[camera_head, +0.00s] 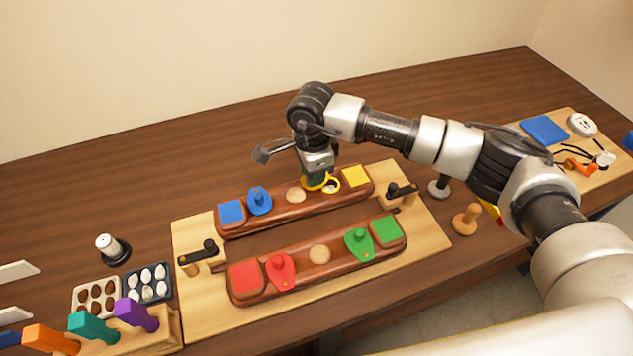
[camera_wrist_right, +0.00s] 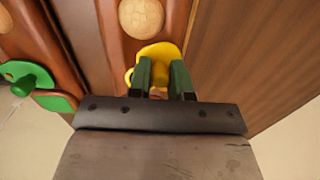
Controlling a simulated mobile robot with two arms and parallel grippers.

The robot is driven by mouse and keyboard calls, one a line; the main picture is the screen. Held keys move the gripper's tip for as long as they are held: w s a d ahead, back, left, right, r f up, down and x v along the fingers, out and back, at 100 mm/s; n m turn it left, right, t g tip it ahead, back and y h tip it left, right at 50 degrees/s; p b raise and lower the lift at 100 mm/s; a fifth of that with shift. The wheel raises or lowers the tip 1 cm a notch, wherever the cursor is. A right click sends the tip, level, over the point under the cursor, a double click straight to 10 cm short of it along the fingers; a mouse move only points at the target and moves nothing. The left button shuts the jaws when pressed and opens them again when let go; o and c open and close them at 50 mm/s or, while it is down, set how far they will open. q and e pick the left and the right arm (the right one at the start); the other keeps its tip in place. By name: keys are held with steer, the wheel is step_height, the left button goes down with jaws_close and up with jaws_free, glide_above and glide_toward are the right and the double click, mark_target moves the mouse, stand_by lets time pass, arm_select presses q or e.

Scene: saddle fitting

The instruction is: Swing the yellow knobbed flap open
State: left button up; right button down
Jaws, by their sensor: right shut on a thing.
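The yellow knobbed flap (camera_head: 337,182) is on the back wooden bar, beside the yellow square (camera_head: 356,176). My right gripper (camera_head: 317,181) is over it and hides much of the flap and its knob. In the right wrist view the flap (camera_wrist_right: 157,51) lies at the fingertips. My right gripper (camera_wrist_right: 162,78) is shut on its yellow knob there. A small pale patch shows by the flap in the head view; I cannot tell how far the flap is turned. My left gripper is not in view.
The back bar also bears a blue flap (camera_head: 260,201) and a pale round disc (camera_head: 295,195). The front bar has a red flap (camera_head: 281,271) and a green flap (camera_head: 359,243). Black-handled latches (camera_head: 401,191) (camera_head: 199,256) stand at the board's ends. Table behind the board is clear.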

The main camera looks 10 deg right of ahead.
steer(key=m+b, duration=0.1)
steer(key=w+m+b, duration=0.1)
steer(key=m, duration=0.1)
steer(key=m+b, duration=0.1)
steer(key=shift+w+a+f+m, duration=0.15)
steer(key=shift+a+m, duration=0.15)
steer(key=shift+w+r+m+b, duration=0.1)
steer(key=shift+w+m+b, duration=0.1)
steer(key=shift+m+b, duration=0.45)
steer(key=shift+w+r+m+b, duration=0.1)
steer(key=shift+w+m+b, duration=0.1)
steer(key=shift+m+b, duration=0.45)
steer(key=c, duration=1)
jaws_free()
steer(key=shift+c, duration=0.2)
step_height(320, 180, up, 11)
steer(key=b, duration=0.1)
